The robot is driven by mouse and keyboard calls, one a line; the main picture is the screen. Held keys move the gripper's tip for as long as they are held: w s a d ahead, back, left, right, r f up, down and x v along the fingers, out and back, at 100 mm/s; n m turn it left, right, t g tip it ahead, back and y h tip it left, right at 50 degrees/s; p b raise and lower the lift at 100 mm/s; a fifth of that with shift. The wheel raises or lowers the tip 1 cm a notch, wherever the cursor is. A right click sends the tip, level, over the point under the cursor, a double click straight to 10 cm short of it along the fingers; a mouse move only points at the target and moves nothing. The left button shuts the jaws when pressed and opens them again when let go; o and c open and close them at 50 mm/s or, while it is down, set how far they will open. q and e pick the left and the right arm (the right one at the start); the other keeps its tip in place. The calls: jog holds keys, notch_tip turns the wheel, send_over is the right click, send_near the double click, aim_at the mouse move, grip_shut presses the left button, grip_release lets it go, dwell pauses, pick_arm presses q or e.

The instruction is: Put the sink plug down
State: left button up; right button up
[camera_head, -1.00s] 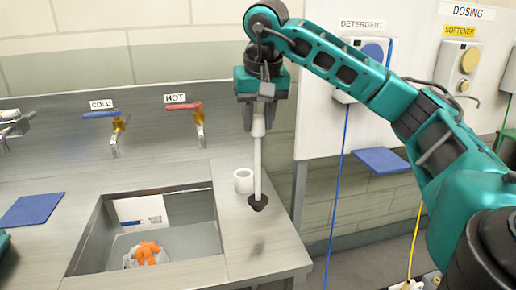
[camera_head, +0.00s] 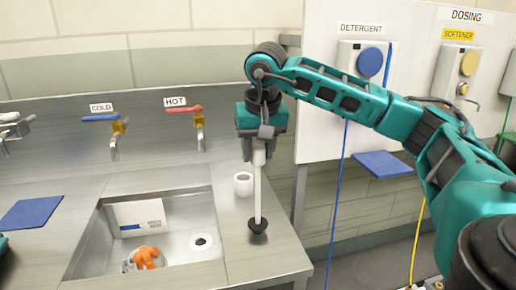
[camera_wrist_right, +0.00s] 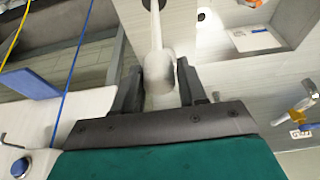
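The sink plug is a long white rod (camera_head: 257,190) with a black disc base (camera_head: 258,225). It hangs upright from my right gripper (camera_head: 257,148) over the steel counter, right of the sink. The base is at or just above the counter, with its shadow close beneath; I cannot tell if it touches. In the right wrist view, the fingers of my right gripper (camera_wrist_right: 160,82) are closed around the plug's white handle (camera_wrist_right: 158,66). My left gripper is not in view.
A small white cup (camera_head: 243,185) stands just left of the rod. The sink (camera_head: 185,215) holds a drain (camera_head: 202,241) and an orange item in a clear bag (camera_head: 146,257). Cold and hot taps (camera_head: 200,130) are behind. The counter's right edge is near the plug.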

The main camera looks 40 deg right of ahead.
jog(key=o, duration=0.3)
jog(key=shift+r, duration=0.1)
jog(key=shift+r, duration=0.2)
jog(key=p+v, duration=0.2)
jog(key=v, duration=0.9)
jog(key=shift+s+a+r, duration=0.1)
jog(key=shift+s+r, duration=0.05)
jog(key=shift+r, duration=0.2)
